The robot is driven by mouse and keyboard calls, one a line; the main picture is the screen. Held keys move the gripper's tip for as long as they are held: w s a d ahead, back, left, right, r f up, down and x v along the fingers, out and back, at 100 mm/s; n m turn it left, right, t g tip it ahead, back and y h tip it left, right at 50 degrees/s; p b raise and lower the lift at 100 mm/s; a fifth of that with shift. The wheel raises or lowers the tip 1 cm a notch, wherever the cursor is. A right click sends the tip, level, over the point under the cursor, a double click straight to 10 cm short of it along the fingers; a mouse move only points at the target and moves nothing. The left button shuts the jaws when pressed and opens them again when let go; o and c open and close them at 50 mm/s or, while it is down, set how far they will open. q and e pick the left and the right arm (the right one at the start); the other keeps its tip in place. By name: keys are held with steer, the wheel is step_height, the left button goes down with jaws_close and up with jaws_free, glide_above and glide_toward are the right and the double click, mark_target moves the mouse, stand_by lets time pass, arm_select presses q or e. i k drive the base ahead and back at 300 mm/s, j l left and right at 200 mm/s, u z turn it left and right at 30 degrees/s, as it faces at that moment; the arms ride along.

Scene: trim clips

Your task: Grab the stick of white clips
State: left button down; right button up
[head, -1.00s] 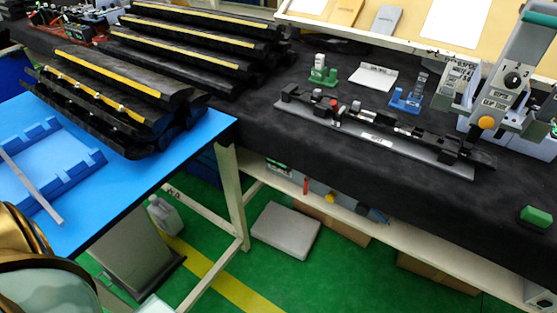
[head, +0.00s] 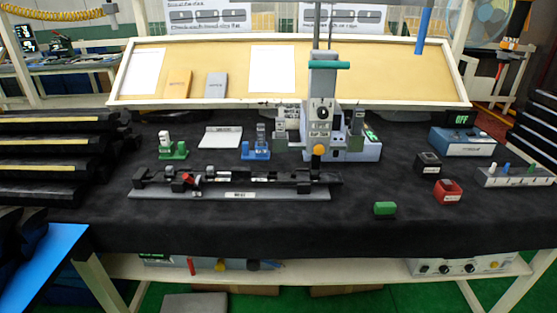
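I cannot make out a stick of white clips for certain in the head view. A long grey jig (head: 225,194) with a black bar and small fittings lies across the front of the black-covered table (head: 290,228). Behind it stand a green fixture with a white top (head: 173,150), a flat white plate (head: 221,137) and a blue fixture (head: 256,153). Neither of my grippers is in view.
A press with a teal handle (head: 326,65) stands behind the jig. A green block (head: 384,208), red block (head: 448,191), black block (head: 428,162), blue box (head: 462,141) and switch box (head: 515,176) are right. Black trim parts (head: 40,168) and a blue tabletop (head: 45,262) are left.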

mark_target(356, 128)
steer(key=i+l+u, duration=0.1)
steer(key=l, duration=0.25)
steer(key=i+l+u, duration=0.1)
steer(key=l, duration=0.3)
steer(key=i+l+u, duration=0.1)
steer(key=i+l, duration=0.15)
steer(key=l, duration=0.15)
steer(key=i+l+u, duration=0.1)
steer(key=l, duration=0.3)
steer(key=i+l, duration=0.15)
steer(key=l, duration=0.25)
steer(key=u, duration=0.05)
